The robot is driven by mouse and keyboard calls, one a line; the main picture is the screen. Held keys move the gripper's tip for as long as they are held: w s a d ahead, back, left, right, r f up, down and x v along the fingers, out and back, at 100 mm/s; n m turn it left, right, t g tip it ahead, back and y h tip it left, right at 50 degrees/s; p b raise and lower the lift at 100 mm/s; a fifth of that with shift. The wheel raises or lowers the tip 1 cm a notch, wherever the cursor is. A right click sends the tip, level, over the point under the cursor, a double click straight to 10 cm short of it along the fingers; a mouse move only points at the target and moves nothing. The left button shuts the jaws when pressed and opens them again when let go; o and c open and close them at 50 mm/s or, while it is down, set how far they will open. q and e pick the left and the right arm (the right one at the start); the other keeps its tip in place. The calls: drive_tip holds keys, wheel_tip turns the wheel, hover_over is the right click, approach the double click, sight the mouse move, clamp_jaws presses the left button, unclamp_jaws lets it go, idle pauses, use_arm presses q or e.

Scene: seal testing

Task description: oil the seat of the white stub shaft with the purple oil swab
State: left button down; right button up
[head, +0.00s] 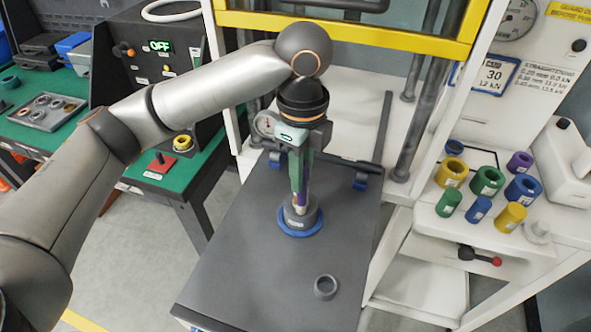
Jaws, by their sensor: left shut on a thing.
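My left gripper (299,192) points straight down over the dark table and is shut on the purple oil swab (301,198). Only a narrow purple part of the swab shows between the fingers. Directly below is a grey round holder (311,219) on a blue ring base (300,234). A small pale part shows at the holder's top, under the fingertips; I cannot tell whether it is the white stub shaft or the swab's tip, nor whether they touch. My right gripper is not in view.
A dark grey ring (325,287) lies on the dark table (245,270), whose front is otherwise clear. The yellow press frame (350,35) and its columns stand behind. At right, a white shelf holds several coloured sleeves (488,181) and a white flanged piece (537,231).

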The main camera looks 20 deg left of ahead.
use_arm(q)
drive_tip(key=shift+d, duration=0.1)
drive_tip(key=shift+w+d, duration=0.7)
drive_tip(key=shift+w, duration=0.1)
drive_tip(key=shift+s+d, duration=0.1)
drive_tip(key=shift+d, duration=0.05)
wheel_tip(320, 180, up, 9)
drive_tip(key=shift+s+d, duration=0.2)
drive_tip(key=shift+d, duration=0.2)
idle(0.7)
drive_tip(key=shift+f, duration=0.1)
idle(0.3)
